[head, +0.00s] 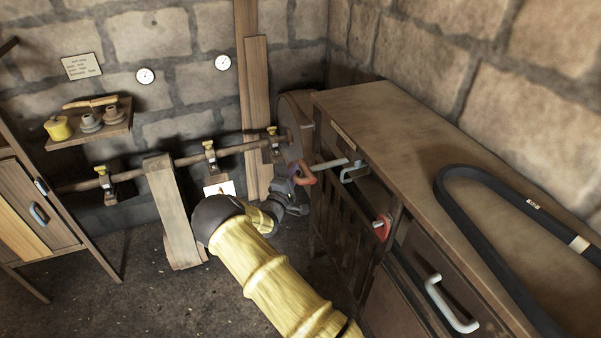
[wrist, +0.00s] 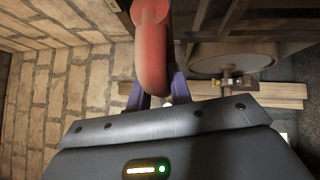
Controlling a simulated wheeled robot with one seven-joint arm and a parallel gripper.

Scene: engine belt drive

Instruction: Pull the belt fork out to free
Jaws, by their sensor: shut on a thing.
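The belt fork shows in the head view as a pale rod (head: 331,164) with a red-orange handle (head: 307,174) at its left end, beside the top corner of the wooden cabinet. My gripper (head: 297,183) is at that handle, at the end of my yellow-sleeved arm. In the wrist view the red handle (wrist: 153,62) runs down between the two purple fingers of my gripper (wrist: 158,95), which are shut on it. The fork's far end and its contact with any belt cannot be made out.
A wooden cabinet (head: 400,140) stands close right, with a red lever (head: 382,227), a pale drawer handle (head: 452,305) and a black belt (head: 490,172) on top. A line shaft (head: 185,160) and wooden post (head: 172,215) stand left. A round pulley (head: 295,125) is behind the handle.

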